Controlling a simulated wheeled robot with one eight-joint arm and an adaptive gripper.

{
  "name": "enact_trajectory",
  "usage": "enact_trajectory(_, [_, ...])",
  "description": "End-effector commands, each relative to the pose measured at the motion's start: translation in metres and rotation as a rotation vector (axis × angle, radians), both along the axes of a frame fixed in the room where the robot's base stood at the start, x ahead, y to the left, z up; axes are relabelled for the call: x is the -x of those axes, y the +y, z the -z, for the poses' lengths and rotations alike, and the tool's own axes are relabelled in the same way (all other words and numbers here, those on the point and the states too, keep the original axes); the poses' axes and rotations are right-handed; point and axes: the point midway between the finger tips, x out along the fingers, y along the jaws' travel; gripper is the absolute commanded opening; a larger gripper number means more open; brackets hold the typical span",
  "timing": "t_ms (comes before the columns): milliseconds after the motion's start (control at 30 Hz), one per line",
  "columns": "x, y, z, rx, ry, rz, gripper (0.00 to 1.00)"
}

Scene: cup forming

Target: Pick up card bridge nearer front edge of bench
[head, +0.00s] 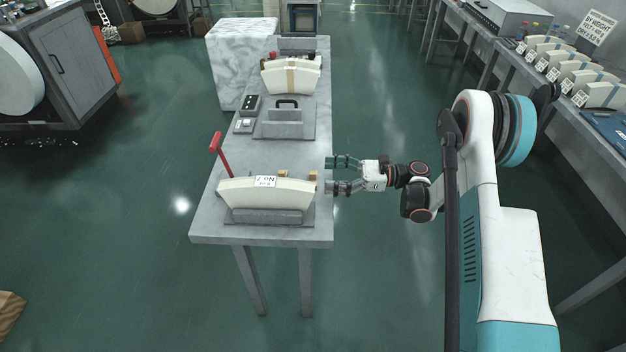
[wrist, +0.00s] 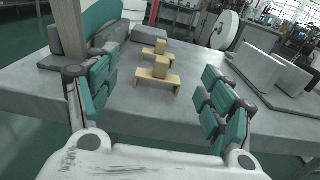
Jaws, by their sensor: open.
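Two small tan card bridges stand on the grey bench (head: 212,224). One card bridge (wrist: 158,78) is nearer to me in the wrist view, close to the bench edge beside my gripper; in the head view it is the right one (head: 312,176). The other card bridge (wrist: 148,52) stands behind it in the wrist view and to the left in the head view (head: 283,174). My gripper (head: 333,175) is open and empty at the bench's right edge. In the wrist view its teal fingers (wrist: 160,72) spread either side of the nearer bridge, apart from it.
A fanned cream card stack labelled No 2 (head: 262,191) stands in a grey holder close on the near side. A red lever (head: 219,151) rises at the left. A grey block with a black handle (head: 286,115) lies farther back.

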Motion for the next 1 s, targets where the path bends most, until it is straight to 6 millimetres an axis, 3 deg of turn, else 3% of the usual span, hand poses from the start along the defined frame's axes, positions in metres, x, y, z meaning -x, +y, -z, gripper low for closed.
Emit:
enact_trajectory(167, [-0.001, 0.011, 0.001, 0.000, 0.000, -0.002, 0.75])
enact_trajectory(433, [-0.004, 0.048, 0.002, 0.000, 0.000, -0.003, 0.75])
enact_trajectory(700, [-0.005, 0.053, 0.000, 0.000, 0.000, 0.000, 0.75])
enact_trajectory(900, [-0.005, 0.053, 0.000, 0.000, 0.000, 0.000, 0.38])
enact_trajectory(1000, [-0.005, 0.053, 0.000, 0.000, 0.000, 0.000, 0.38])
